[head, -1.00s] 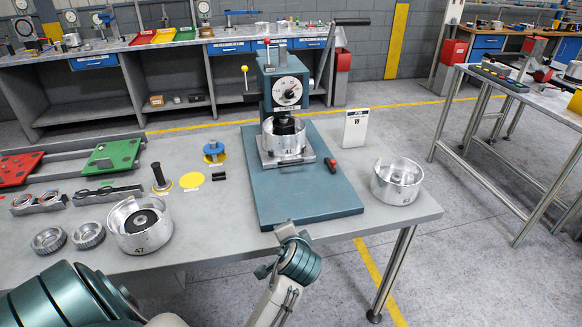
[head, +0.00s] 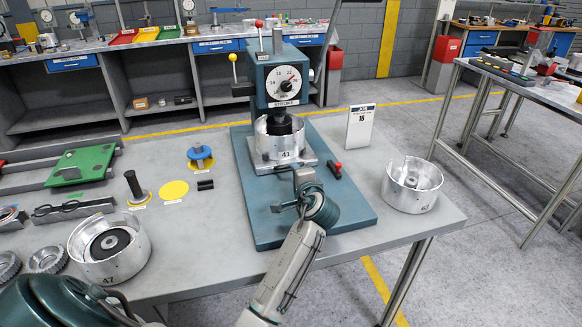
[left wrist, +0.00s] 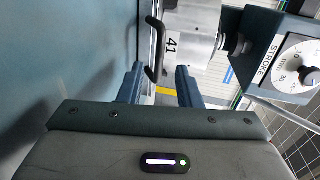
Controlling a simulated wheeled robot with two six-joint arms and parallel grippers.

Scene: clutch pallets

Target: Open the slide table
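The slide table (head: 262,167) is a silver plate on the teal base of the press (head: 283,85), carrying a silver drum marked 41 (head: 270,146) under the dial head. A black handle (left wrist: 152,60) at its front shows in the left wrist view. My left gripper (left wrist: 160,68) is open, its two fingers apart on either side of the handle's lower part, with visible gaps. In the head view my left gripper (head: 296,187) is just in front of the slide table, partly hiding the handle. My right gripper is not in view.
A red-and-black item (head: 334,169) lies on the base right of the slide table. Drum 47 (head: 110,250) stands at the left, drum 63 (head: 412,186) at the right. A card marked 18 (head: 361,127) stands behind. The base front is mostly clear.

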